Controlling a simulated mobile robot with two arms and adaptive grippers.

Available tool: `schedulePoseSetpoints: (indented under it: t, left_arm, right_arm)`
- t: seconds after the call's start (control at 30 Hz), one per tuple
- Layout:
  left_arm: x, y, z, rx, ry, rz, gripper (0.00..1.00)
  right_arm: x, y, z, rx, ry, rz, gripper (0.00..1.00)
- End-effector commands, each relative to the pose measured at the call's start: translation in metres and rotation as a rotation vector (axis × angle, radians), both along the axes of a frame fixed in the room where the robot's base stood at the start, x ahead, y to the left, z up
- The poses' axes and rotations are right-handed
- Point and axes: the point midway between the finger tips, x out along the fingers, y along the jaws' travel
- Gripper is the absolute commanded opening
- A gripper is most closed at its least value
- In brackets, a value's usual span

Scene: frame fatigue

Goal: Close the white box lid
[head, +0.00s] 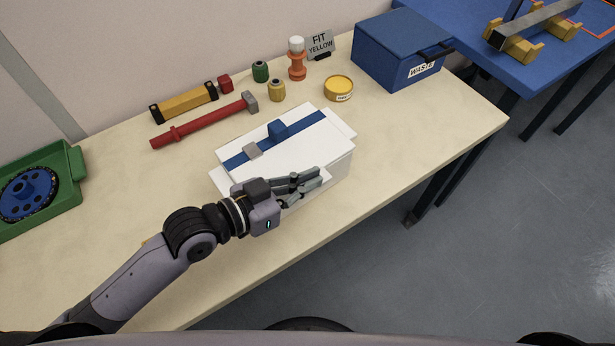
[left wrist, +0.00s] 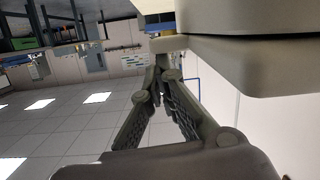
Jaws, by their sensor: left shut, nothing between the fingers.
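The white box (head: 335,170) stands on the table. Its white lid (head: 290,146), with a blue stripe, a blue block and a grey piece, lies over the top. The lid's edge is not quite in line with the box at the right back corner; whether it is fully seated I cannot tell. My left gripper (head: 320,177) is shut and empty at the front side of the box, its fingers pointing right. In the left wrist view its fingertips (left wrist: 160,72) meet close to a pale slab, probably the box or lid. Contact is unclear. My right gripper is out of view.
Behind the box lie a red hammer-like tool (head: 205,122), a yellow bar (head: 184,102) and several small parts. A blue waste box (head: 396,52) stands at the back right. A green tray (head: 68,170) is at the left. The table front is mostly clear.

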Motion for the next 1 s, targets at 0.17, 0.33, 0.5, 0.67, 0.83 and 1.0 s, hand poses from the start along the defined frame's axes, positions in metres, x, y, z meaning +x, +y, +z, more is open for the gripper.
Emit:
schedulePoseSetpoints:
  t: [0.17,0.33,0.5,0.67,0.83,1.0]
  left_arm:
    - [0.0,0.0,-0.002,0.002,0.004,0.0,0.0]
    - [0.0,0.0,-0.001,0.003,0.005,0.0,0.0]
    - [0.002,0.0,0.01,0.002,0.004,0.001,0.0]
    - [0.007,0.0,0.033,0.001,0.001,0.004,0.0]
    - [0.0,0.012,0.04,0.008,0.003,0.006,0.0]
    - [-0.022,0.039,0.049,0.007,0.001,0.004,0.0]
  right_arm:
    - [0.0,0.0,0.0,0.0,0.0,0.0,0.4]
    - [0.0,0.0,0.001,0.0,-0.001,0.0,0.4]
    - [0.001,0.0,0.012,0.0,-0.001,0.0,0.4]
    - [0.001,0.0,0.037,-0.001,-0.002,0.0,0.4]
    - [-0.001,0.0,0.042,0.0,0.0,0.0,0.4]
    - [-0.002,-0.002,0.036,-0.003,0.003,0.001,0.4]
